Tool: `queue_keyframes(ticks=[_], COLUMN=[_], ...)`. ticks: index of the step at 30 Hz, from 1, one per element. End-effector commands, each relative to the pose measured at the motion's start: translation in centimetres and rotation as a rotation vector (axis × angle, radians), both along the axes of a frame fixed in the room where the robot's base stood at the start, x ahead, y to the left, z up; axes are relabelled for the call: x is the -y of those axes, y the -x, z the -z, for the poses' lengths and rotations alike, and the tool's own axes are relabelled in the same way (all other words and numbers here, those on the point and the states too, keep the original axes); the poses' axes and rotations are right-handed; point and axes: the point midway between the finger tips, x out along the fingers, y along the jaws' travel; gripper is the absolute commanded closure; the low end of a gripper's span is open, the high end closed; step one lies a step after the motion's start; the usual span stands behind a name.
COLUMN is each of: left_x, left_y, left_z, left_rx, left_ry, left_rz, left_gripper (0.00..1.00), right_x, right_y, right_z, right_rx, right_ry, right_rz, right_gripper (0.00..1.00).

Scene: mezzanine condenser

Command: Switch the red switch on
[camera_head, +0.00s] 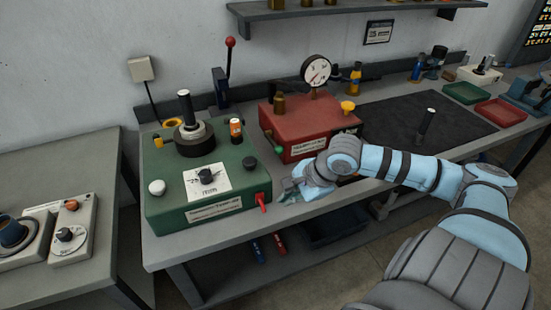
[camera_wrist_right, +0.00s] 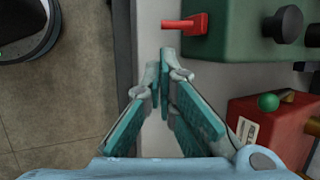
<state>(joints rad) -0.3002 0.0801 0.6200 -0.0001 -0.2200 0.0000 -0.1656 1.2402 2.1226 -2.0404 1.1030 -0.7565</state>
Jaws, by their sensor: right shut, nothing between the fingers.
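The red switch (camera_head: 262,201) is on the front face of the green box (camera_head: 160,213), near its right corner. In the head view its lever hangs downward. In the right wrist view the red switch (camera_wrist_right: 186,24) sticks out from the green box (camera_wrist_right: 235,40), just ahead of the fingertips. My right gripper (camera_head: 284,196) is at the bench's front edge, just right of the switch. In the right wrist view my right gripper (camera_wrist_right: 164,60) has its fingertips together and empty, with a small gap to the switch. My left gripper is not in view.
The green box carries a black dial, knobs and a dark cylinder on top. A red box (camera_head: 284,128) with a gauge (camera_head: 315,71) stands behind my right gripper. A dark mat (camera_head: 405,105) and trays lie further right. A narrow bench strip is clear before the green box.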

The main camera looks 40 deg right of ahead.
Motion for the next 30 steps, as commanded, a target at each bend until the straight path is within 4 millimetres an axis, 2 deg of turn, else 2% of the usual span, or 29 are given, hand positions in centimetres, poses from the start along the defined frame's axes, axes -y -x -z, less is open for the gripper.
queue_keyframes(ticks=[1,12,18,30], left_x=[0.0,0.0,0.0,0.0], left_y=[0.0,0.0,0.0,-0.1], left_z=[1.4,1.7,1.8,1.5], left_rx=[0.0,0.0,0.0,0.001], left_ry=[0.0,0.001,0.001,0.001], left_rz=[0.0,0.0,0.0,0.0], left_gripper=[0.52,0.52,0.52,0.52], right_x=[-0.4,-1.3,-1.4,-1.1], right_y=[-0.6,-3.3,-3.6,-3.4], right_z=[1.5,6.5,7.2,7.0], right_rx=[0.006,0.001,-0.002,-0.033], right_ry=[-0.013,-0.008,-0.003,-0.016], right_rz=[0.001,0.0,-0.002,0.007], right_gripper=[1.0,1.0,1.0,1.0])
